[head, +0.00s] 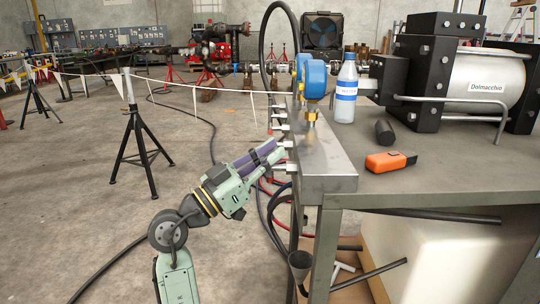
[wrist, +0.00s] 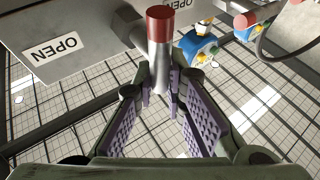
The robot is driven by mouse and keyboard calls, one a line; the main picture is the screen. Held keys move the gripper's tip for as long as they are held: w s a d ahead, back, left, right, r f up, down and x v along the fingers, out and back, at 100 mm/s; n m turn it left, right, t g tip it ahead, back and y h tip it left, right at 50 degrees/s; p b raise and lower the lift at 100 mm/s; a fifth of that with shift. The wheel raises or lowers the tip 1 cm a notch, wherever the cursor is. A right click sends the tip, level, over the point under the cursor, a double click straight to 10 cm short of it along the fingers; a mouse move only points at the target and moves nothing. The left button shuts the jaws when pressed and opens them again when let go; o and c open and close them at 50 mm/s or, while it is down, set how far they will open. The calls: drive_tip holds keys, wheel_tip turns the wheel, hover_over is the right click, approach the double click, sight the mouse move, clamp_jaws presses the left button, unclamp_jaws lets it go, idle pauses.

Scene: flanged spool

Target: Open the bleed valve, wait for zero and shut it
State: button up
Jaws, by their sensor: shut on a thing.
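My gripper (head: 274,153) reaches up from the lower left to the side of the steel manifold block (head: 325,172) at the bench edge. In the wrist view my gripper (wrist: 161,92) has its purple-padded fingers shut on a silver valve stem (wrist: 160,62) with a red end. I cannot tell from the label whether this stem is the bleed valve. An OPEN label (wrist: 57,48) shows on the plate beside it. Another silver fitting (head: 285,168) sticks out just below my gripper. Blue gauges (head: 313,78) stand on the block; their dials face away, so no reading shows.
The bench (head: 450,180) holds a bottle (head: 346,90), an orange tool (head: 390,161), a black cylinder (head: 384,131) and a large pump (head: 470,75). Hoses (head: 272,210) hang below the block. A black stand (head: 140,135) carries a barrier line. The floor at left is mostly open.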

drive_tip(key=shift+r+n+p, duration=0.15)
drive_tip(key=shift+n+p, duration=0.25)
drive_tip(key=shift+p, duration=0.15)
clamp_jaws()
drive_tip(key=n+y+p, duration=0.1)
drive_tip(key=n+p, duration=0.1)
drive_tip(key=p, duration=0.1)
drive_tip(key=shift+w+r+y, duration=0.15)
drive_tip(key=shift+w+y, duration=0.1)
drive_tip(key=shift+y, duration=0.15)
drive_tip(key=n+g+y+p, duration=0.1)
drive_tip(key=n+p, duration=0.1)
drive_tip(key=p, duration=0.3)
drive_tip(key=w+f+n+g+y+p, duration=0.1)
drive_tip(key=n+y+p, duration=0.1)
drive_tip(key=p, duration=0.3)
drive_tip(key=w+f+n+g+y+p, duration=0.1)
drive_tip(key=n+y+p, duration=0.1)
drive_tip(key=p, duration=0.3)
drive_tip(key=shift+n+g, duration=0.3)
drive_tip(key=shift+n, duration=0.6)
drive_tip(key=o, duration=0.7)
unclamp_jaws()
drive_tip(key=shift+c, duration=0.2)
drive_tip(key=shift+s+a, duration=0.1)
drive_tip(key=shift+a, duration=0.05)
